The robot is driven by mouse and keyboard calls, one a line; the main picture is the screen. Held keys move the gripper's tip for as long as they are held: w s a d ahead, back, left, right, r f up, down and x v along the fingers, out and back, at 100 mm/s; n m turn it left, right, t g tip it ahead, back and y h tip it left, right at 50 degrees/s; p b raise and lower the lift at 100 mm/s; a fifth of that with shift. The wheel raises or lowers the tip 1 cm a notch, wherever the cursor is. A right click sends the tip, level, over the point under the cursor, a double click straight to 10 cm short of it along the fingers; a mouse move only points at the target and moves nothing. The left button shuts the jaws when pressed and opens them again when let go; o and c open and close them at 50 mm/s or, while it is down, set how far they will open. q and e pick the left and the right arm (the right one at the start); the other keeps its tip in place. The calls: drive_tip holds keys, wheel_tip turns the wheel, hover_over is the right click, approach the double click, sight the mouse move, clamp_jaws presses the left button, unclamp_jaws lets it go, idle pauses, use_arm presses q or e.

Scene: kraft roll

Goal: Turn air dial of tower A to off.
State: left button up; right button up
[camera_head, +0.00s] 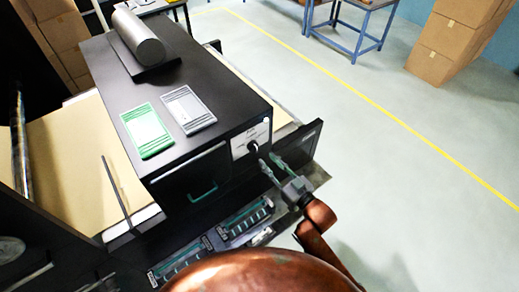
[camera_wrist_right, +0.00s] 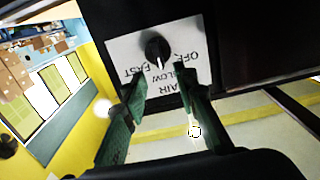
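The air dial (camera_wrist_right: 157,49) is a round black knob on a white label plate (camera_wrist_right: 116,50). Its white pointer mark points down in the right wrist view, and the plate's OFF, SLOW, FAST and AIR lettering appears upside down there. In the head view the plate (camera_head: 240,150) sits on the end face of a black housing (camera_head: 215,85). I cannot read a tower letter. My right gripper (camera_head: 270,165) is open in front of the dial. In the wrist view its two green fingers (camera_wrist_right: 160,86) are spread below the dial, apart from it. My left gripper is not in view.
A green card (camera_head: 147,130) and a grey card (camera_head: 188,108) lie on the housing top, near a silver cylinder (camera_head: 138,35). A green handle (camera_head: 203,192) is on the housing's front. Kraft paper (camera_head: 75,140) spreads at left. The floor to the right is clear.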

sight(257, 149)
drive_tip(key=x, duration=0.6)
drive_tip(key=shift+w+a+p, duration=0.1)
drive_tip(key=shift+w+p, duration=0.05)
drive_tip(key=shift+p, duration=0.25)
drive_tip(key=shift+c, duration=0.7)
clamp_jaws()
